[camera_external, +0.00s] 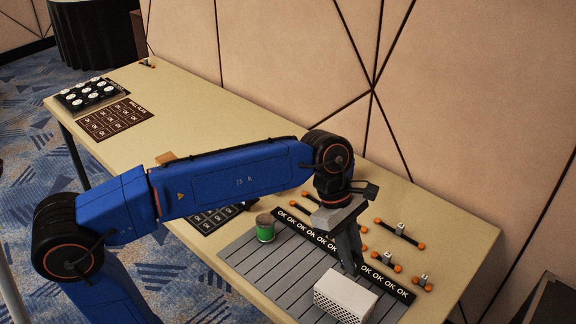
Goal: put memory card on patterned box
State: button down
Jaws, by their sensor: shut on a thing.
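A white box with a fine dotted pattern (345,297) stands on the grey slatted mat (255,272) near the table's front right. My gripper (353,268) points down just above and behind the box's far edge. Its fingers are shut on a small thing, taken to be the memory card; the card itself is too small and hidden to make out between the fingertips. I cannot tell whether the held thing touches the box.
A green can (265,228) stands at the mat's far left. A black strip marked OK (296,222) runs along the mat's back edge. Behind it lie several small holders with orange ends (400,230). A tray of round white pieces (90,94) is at the table's far left.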

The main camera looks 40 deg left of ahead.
jog(key=shift+f, duration=3.65)
jog(key=shift+f, duration=0.1)
jog(key=c, duration=1.7)
grip_release()
jog(key=shift+o, duration=0.2)
jog(key=v, duration=1.2)
